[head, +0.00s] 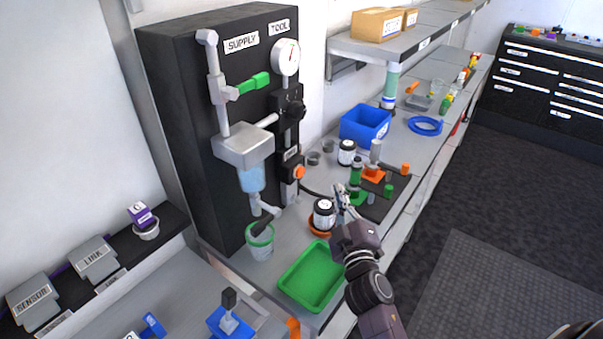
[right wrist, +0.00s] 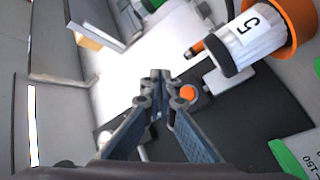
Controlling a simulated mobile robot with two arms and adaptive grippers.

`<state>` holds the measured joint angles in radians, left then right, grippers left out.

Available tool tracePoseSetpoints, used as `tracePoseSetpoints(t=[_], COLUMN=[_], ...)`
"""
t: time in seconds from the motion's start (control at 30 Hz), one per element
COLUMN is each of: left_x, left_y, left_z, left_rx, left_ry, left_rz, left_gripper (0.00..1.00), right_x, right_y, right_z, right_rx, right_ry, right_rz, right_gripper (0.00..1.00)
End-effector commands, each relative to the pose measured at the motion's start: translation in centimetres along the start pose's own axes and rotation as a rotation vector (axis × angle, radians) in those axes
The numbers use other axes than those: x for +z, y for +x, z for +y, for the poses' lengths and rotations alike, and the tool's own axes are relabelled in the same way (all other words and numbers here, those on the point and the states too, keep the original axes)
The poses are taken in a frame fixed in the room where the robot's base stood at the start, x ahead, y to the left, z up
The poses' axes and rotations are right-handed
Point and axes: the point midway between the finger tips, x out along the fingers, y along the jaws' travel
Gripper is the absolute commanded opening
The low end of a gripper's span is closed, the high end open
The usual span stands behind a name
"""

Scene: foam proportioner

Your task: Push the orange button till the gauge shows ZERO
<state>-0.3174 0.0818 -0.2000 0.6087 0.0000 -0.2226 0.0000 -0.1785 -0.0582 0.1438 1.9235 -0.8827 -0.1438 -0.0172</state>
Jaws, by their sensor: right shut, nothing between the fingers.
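The orange button (head: 299,172) sits low on the black panel's TOOL column. In the right wrist view the button (right wrist: 187,92) shows just right of my fingertips. The round white gauge (head: 287,57) is at the top of that column, under the TOOL label; its needle is too small to read. My right gripper (head: 342,190) is shut and empty, right of the button with a gap between. Its closed fingertips also show in the right wrist view (right wrist: 160,78). My left gripper is not in view.
The green-rimmed cup (head: 260,240), green tray (head: 312,276) and blue bin (head: 365,124) are nearby. The bench is crowded here.

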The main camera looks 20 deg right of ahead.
Motion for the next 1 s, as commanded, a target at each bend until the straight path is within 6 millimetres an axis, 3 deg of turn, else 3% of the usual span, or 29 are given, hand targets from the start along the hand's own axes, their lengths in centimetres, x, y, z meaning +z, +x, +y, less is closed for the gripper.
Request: tracePoseSetpoints(t=[0.2,0.3,0.6,1.0], left_x=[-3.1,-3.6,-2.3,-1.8], left_y=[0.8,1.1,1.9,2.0], left_z=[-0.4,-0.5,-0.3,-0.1], left_rx=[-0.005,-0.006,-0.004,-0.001], left_ry=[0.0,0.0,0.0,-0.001], left_rz=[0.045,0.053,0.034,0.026], left_gripper=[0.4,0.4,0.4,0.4], right_x=[-1.5,-2.2,-3.7,-4.0], right_y=[2.1,3.1,5.1,5.5], right_z=[-1.7,-2.4,-3.9,-4.0], right_rx=[0.001,0.0,0.0,0.0], right_ry=[0.003,0.004,0.002,0.001], right_rz=[0.001,0.0,-0.001,-0.001], right_gripper=[0.0,0.0,0.0,0.0])
